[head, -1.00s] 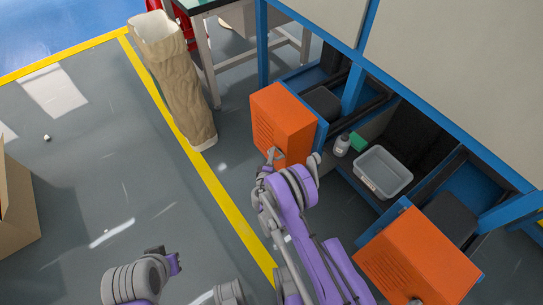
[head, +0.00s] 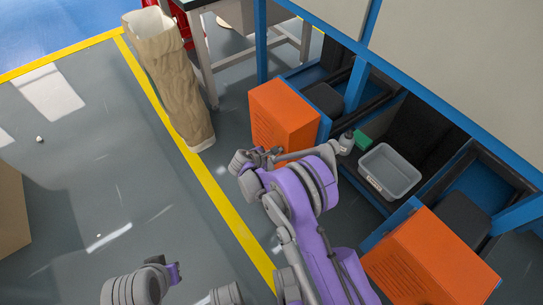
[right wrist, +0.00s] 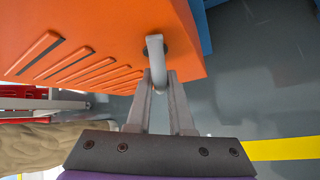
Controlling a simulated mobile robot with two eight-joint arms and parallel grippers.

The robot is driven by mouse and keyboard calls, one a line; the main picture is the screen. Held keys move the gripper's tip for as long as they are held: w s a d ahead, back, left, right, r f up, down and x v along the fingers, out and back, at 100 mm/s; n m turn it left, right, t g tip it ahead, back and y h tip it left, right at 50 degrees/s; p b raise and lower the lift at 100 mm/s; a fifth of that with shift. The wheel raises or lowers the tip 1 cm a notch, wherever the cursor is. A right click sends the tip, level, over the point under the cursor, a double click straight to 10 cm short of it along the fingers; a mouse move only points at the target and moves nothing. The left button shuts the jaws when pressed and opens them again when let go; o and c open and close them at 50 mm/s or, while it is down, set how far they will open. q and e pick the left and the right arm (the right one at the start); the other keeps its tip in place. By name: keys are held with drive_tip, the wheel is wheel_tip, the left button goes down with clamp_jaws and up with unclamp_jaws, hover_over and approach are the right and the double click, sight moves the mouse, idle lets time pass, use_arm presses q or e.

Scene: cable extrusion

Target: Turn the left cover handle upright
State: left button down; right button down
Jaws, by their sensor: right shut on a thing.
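The left orange cover (head: 283,115) is the farther box in the head view. It also fills the top left of the right wrist view (right wrist: 100,30), with black-edged slots on its face. Its grey handle (right wrist: 157,62) is a short rounded bar at the cover's edge. My right gripper (right wrist: 160,82) is shut on this handle, with one finger on each side of it. In the head view my right gripper (head: 273,155) is small at the cover's lower front; the handle's exact angle is hard to tell there. My left gripper (head: 175,272) is at the lower left, away from the covers; its jaw gap is unclear.
A second orange cover (head: 432,262) is at the lower right. A tall beige sack (head: 172,85) stands left of the left cover. The floor at left is mostly open.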

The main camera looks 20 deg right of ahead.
drive_tip(key=n+g+b, duration=0.1)
drive_tip(key=g, duration=0.1)
drive_tip(key=shift+g+h, duration=0.4)
drive_tip(key=shift+d+n+g+h+b, duration=0.1)
drive_tip(key=shift+n+g+h+b, duration=0.2)
drive_tip(key=shift+n+g+b, duration=0.45)
drive_tip(key=shift+s+g, duration=0.15)
drive_tip(key=shift+g, duration=0.2)
drive_tip(key=c, duration=0.8)
unclamp_jaws()
drive_tip(key=shift+f, duration=0.1)
drive_tip(key=shift+c, duration=0.2)
drive_tip(key=w+p+v, duration=0.1)
drive_tip(key=p+v, duration=0.1)
drive_tip(key=v, duration=0.8)
drive_tip(key=shift+s+a+r, duration=0.25)
drive_tip(key=shift+s+a, duration=0.1)
drive_tip(key=shift+s, duration=0.2)
